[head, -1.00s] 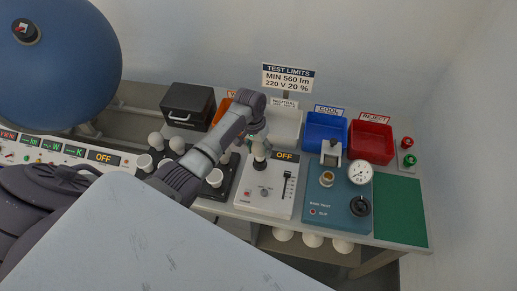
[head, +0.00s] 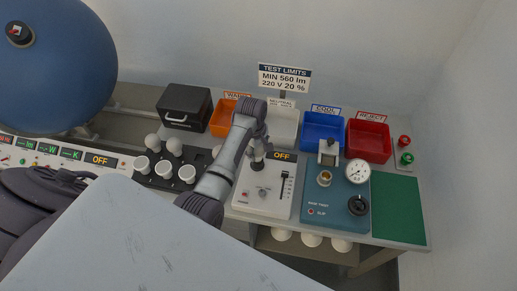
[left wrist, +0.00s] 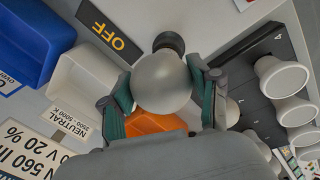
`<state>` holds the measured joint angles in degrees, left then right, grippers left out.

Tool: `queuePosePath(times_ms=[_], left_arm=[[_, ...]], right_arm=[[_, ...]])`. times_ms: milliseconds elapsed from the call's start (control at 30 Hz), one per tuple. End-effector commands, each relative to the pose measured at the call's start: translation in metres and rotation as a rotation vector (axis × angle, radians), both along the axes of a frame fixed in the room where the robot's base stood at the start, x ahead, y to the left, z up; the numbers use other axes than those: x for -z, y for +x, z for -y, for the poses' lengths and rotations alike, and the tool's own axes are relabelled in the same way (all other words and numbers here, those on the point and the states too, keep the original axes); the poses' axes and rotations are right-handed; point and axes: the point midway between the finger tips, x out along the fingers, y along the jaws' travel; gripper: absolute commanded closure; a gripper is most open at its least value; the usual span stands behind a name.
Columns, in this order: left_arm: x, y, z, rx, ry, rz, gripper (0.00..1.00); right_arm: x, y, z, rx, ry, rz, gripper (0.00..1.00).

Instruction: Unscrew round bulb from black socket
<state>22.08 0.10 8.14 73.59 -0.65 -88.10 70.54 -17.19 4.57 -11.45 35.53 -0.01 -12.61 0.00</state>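The round bulb (left wrist: 163,84) is whitish and fills the middle of the left wrist view. The black socket (left wrist: 168,42) shows just behind it; in the head view the socket (head: 257,165) stands on the white panel marked OFF. My left gripper (head: 258,146) is right above this socket. In the left wrist view its two green-padded fingers (left wrist: 163,80) lie against opposite sides of the bulb. The bulb is at the socket, but its base is hidden, so I cannot tell how far it is seated. My right gripper is not in view.
Several white bulbs stand in a black rack (head: 198,160) left of the panel. Behind are a black box (head: 186,106) and orange (head: 221,116), white (head: 284,124), blue (head: 323,132) and red (head: 369,141) bins. A blue tester (head: 337,205) and a green mat (head: 398,208) lie to the right.

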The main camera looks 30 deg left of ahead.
Motion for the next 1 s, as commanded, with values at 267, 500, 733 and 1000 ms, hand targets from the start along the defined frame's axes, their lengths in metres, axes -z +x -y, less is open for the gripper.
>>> queuePosePath(times_ms=[267,500,733,1000], left_arm=[[-0.0003,0.0001,0.0005,0.003,-0.002,0.000,0.23],[0.0003,-0.0007,0.0002,0.157,0.000,-0.004,0.23],[0.0005,-0.0013,-0.0002,0.610,0.002,-0.008,0.23],[0.0000,-0.0012,0.0008,1.150,0.002,-0.010,0.23]], right_arm=[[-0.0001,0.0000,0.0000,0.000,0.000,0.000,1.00],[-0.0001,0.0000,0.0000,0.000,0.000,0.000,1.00],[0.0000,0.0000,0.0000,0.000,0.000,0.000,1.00],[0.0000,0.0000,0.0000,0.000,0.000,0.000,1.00]])
